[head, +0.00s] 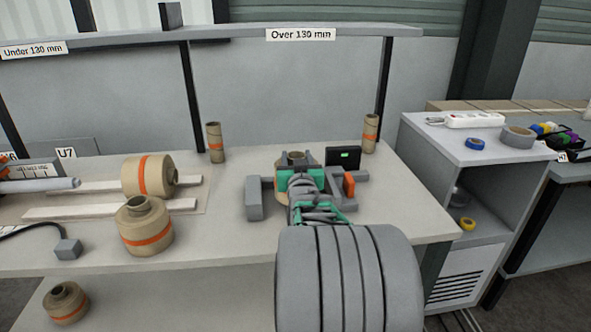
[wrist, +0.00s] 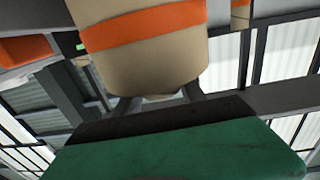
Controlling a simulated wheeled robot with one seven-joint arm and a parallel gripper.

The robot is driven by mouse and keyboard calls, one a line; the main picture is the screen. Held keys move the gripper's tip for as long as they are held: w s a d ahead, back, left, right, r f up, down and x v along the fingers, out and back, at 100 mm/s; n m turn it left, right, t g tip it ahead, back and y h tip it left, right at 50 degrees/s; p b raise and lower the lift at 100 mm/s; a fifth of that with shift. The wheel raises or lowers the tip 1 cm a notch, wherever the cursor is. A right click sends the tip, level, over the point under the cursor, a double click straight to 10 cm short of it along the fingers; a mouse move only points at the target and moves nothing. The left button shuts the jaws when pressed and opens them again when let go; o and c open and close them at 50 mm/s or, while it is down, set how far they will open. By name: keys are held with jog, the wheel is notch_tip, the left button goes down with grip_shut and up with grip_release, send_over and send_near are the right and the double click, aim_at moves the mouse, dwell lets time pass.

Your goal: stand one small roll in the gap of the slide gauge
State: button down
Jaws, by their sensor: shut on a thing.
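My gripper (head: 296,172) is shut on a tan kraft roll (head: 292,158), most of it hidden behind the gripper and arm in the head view. In the wrist view the roll (wrist: 145,50) shows large, with an orange band. The slide gauge has a grey block (head: 254,200) to the left of the roll, and a grey part with an orange piece (head: 349,184) and a dark display (head: 343,157) to the right. From the head the roll appears between these sides. Whether it touches them or rests on the bench cannot be told.
Two wide rolls (head: 146,228) are at left, one lying on pale strips (head: 110,206). Thin upright rolls (head: 215,142) (head: 370,134) stand at the back beside the posts. Another roll (head: 66,303) is on the lower shelf. A grey cabinet (head: 470,150) stands at right.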

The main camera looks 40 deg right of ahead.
jog(key=shift+w+f, duration=0.1)
jog(key=shift+f, duration=1.55)
jog(key=c, duration=0.7)
grip_release()
jog(key=shift+f, duration=0.15)
jog(key=shift+o, duration=0.2)
jog(key=shift+a, duration=0.1)
jog(key=v, duration=1.2)
